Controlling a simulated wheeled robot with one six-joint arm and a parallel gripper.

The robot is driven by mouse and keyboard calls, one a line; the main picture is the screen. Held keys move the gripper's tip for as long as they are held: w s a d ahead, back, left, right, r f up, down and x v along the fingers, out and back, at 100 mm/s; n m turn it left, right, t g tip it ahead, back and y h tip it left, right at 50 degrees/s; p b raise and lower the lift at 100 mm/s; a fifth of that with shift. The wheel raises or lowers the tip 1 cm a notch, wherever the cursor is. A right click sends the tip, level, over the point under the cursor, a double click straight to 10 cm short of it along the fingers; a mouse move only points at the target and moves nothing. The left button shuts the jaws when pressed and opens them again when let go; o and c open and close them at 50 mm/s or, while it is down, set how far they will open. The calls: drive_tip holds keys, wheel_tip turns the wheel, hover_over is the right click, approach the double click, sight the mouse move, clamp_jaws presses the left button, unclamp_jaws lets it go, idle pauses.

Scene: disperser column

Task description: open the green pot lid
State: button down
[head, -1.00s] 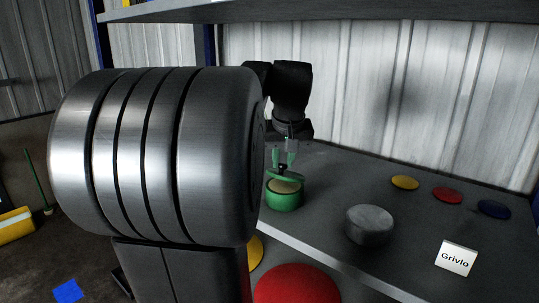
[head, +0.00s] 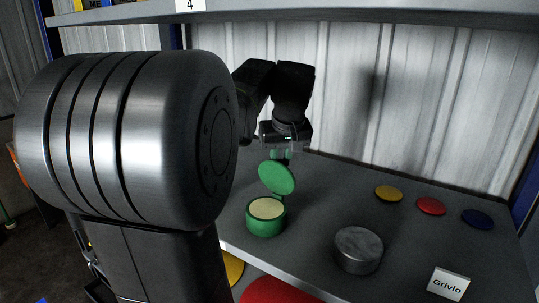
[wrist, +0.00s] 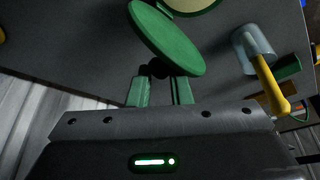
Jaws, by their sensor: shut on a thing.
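The green pot (head: 266,226) stands on the grey shelf, its top uncovered and a pale cream content showing. Its round green lid (head: 277,178) is tilted steeply up above the pot's back edge; I cannot tell whether it touches the rim. My gripper (head: 281,155) is behind the lid, its fingertips mostly hidden there. In the wrist view, my green fingers (wrist: 160,80) are shut on the lid's dark knob (wrist: 157,68), with the lid (wrist: 168,40) just beyond. Part of the pot's pale top (wrist: 196,5) shows at the upper edge.
A grey metal round block (head: 358,250) stands right of the pot. Yellow (head: 388,193), red (head: 431,206) and blue (head: 477,218) discs lie at the back right. A "Grivlo" sign (head: 448,283) stands at the front. A yellow-handled tool (wrist: 270,80) shows in the wrist view.

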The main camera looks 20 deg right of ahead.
drive_tip(key=shift+g+y, duration=0.3)
drive_tip(key=shift+g, duration=0.1)
drive_tip(key=w+d+f+p, duration=0.2)
drive_tip(key=d, duration=0.1)
drive_tip(key=shift+w+d+f, duration=0.15)
drive_tip(key=shift+w+f, duration=0.1)
drive_tip(key=shift+f, duration=0.05)
drive_tip(key=c, duration=1.6)
unclamp_jaws()
drive_tip(key=shift+w+d+f, duration=0.25)
drive_tip(key=shift+d+f, duration=0.1)
drive_tip(key=shift+d, duration=0.25)
drive_tip(key=shift+w+d+f, duration=0.25)
drive_tip(key=shift+d+f, duration=0.05)
drive_tip(key=shift+d, duration=0.3)
drive_tip(key=shift+c, duration=0.2)
drive_tip(key=o, duration=0.3)
drive_tip(key=shift+s+d+r, duration=0.1)
drive_tip(key=shift+s+d, duration=0.1)
drive_tip(key=shift+s, duration=0.05)
drive_tip(key=shift+o, duration=0.3)
drive_tip(key=shift+s+a+r, duration=0.3)
drive_tip(key=shift+s+a, duration=0.1)
drive_tip(key=v, duration=0.7)
drive_tip(key=shift+d+r+b, duration=0.2)
drive_tip(key=shift+r+b, duration=0.05)
drive_tip(key=shift+b, duration=0.05)
